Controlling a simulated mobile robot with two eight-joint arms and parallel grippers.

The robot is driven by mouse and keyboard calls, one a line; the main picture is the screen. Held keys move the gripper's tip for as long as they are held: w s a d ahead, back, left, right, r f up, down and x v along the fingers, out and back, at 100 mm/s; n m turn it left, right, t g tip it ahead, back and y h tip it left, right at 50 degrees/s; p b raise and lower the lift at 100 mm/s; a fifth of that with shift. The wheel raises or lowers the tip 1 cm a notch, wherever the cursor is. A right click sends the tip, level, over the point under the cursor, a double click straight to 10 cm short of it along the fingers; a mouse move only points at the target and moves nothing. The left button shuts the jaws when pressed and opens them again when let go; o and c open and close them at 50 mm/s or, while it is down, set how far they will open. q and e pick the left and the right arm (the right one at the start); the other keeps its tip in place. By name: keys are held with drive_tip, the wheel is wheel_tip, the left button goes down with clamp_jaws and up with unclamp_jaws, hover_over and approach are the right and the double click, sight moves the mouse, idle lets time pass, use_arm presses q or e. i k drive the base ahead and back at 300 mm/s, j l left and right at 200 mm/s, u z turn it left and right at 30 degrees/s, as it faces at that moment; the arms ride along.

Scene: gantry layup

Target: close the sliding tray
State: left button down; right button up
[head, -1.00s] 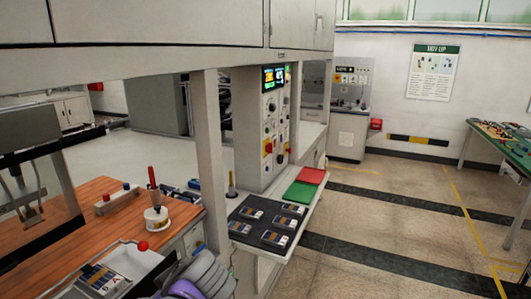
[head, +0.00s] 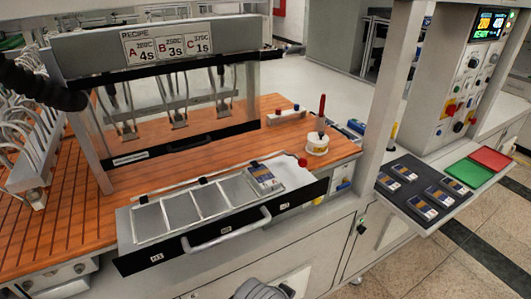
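The sliding tray (head: 138,219) juts out toward me from the wooden bench, in the middle of the head view. It has a black front panel with small number labels and a long grey bar handle (head: 228,231). Several flat silver plates (head: 180,210) lie in a row in it. A small grey cartridge with a dark label (head: 263,178) sits at its right end. A red knob (head: 302,162) stands at the tray's back right. Neither gripper shows. Only a dark grey rounded piece of my arm shows at the bottom edge, well below the handle.
A clear-fronted press housing with a recipe sign (head: 168,46) stands behind the tray. A white pot with a red-handled tool (head: 317,143) is to the right. A dark mat with several cartridges (head: 412,213) and green and red pads (head: 469,173) lie farther right. A post (head: 385,110) rises between.

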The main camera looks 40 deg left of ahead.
sight(194, 218)
drive_tip(key=u, duration=1.7)
